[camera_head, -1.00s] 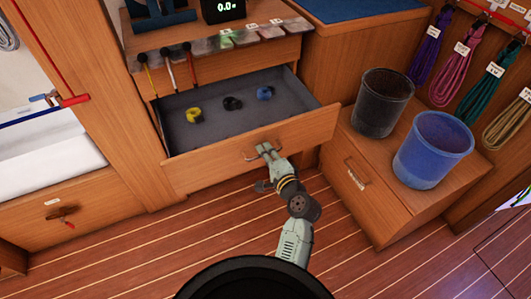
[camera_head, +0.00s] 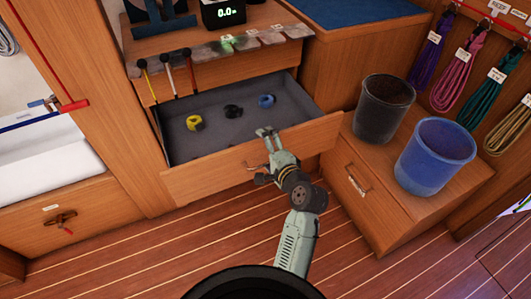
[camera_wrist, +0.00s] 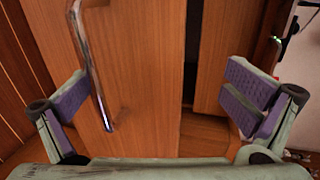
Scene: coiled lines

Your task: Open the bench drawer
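The bench drawer (camera_head: 215,179) is pulled well out, and its grey interior shows. Its metal bar handle (camera_head: 251,165) is on the drawer front, left of my gripper (camera_head: 266,132). My gripper is open and empty, with its fingertips near the drawer front's top edge in the head view. In the wrist view, the handle (camera_wrist: 92,65) is close to the left finger, and the purple finger pads of my gripper (camera_wrist: 160,100) are wide apart. The handle is not clamped between them. I cannot tell whether the left finger touches it.
Inside the drawer lie a yellow coil (camera_head: 194,122), a black coil (camera_head: 233,111) and a blue coil (camera_head: 266,101). A black bin (camera_head: 383,108) and a blue bin (camera_head: 435,157) stand on the low cabinet at right. Striped floor (camera_head: 180,255) is clear in front.

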